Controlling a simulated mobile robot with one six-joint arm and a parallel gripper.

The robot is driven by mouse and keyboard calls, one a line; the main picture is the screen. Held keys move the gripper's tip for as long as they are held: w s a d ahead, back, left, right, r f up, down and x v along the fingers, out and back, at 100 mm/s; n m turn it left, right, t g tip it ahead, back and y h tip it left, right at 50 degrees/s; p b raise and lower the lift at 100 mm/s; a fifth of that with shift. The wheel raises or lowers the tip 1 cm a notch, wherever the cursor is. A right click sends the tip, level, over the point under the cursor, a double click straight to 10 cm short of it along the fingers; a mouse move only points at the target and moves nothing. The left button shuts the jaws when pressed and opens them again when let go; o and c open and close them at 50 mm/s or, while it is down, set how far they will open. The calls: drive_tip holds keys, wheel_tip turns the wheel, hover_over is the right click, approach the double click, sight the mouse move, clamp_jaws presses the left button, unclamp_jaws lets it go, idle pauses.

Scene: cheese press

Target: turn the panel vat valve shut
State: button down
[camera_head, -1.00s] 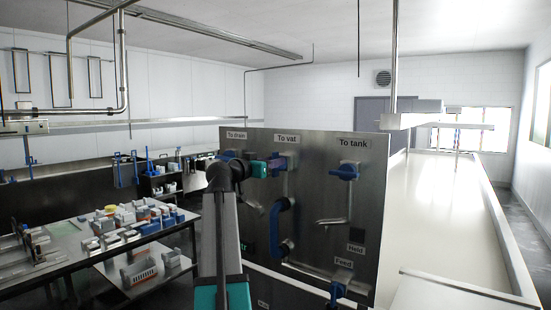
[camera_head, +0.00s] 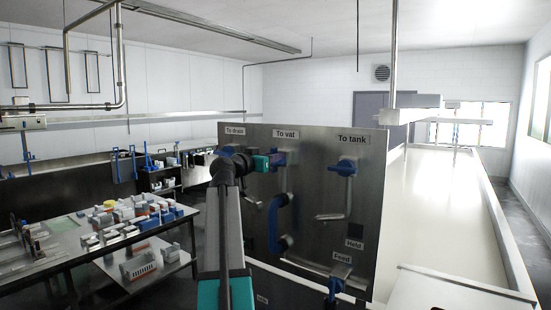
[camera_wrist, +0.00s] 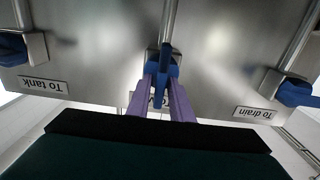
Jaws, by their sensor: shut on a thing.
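The panel vat valve (camera_head: 279,157) has a blue handle under the "To vat" label (camera_head: 286,134), top middle of the steel panel. In the wrist view its blue handle (camera_wrist: 162,68) lies between the two purple fingers of my gripper (camera_wrist: 161,103), which are shut on it. The handle appears roughly in line with its pipe there. The fingers partly cover the label. In the head view my gripper (camera_head: 268,161) reaches the valve from the left, and the exact handle angle is hard to tell.
The "To tank" valve (camera_head: 343,167) is to the right on the panel. The "To drain" valve (camera_wrist: 296,92) is on the other side. A blue feed valve (camera_head: 334,288) is low. A table (camera_head: 100,262) with small items stands at left. A long pale vat (camera_head: 446,215) runs right.

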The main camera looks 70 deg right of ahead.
drive_tip(key=shift+f, duration=0.25)
drive_tip(key=n+b, duration=0.1)
drive_tip(key=n, duration=0.1)
drive_tip(key=n+b, duration=0.1)
drive_tip(key=n, duration=0.1)
drive_tip(key=shift+w+f+b, duration=0.15)
drive_tip(key=shift+w+b, duration=0.05)
drive_tip(key=shift+b, duration=0.1)
drive_tip(key=shift+w+f+n+p, duration=0.15)
drive_tip(key=shift+f+n+p, duration=0.05)
drive_tip(key=shift+n, duration=2.1)
drive_tip(key=shift+w+f+n+p, duration=0.1)
drive_tip(key=shift+f+n+p, duration=0.1)
drive_tip(key=shift+n, duration=2.1)
drive_tip(key=shift+w+f+n+p, duration=0.15)
drive_tip(key=shift+f+n, duration=0.05)
drive_tip(key=shift+n, duration=2.1)
drive_tip(key=c, duration=1.8)
unclamp_jaws()
drive_tip(key=shift+a+r, duration=0.1)
drive_tip(key=shift+r, duration=0.05)
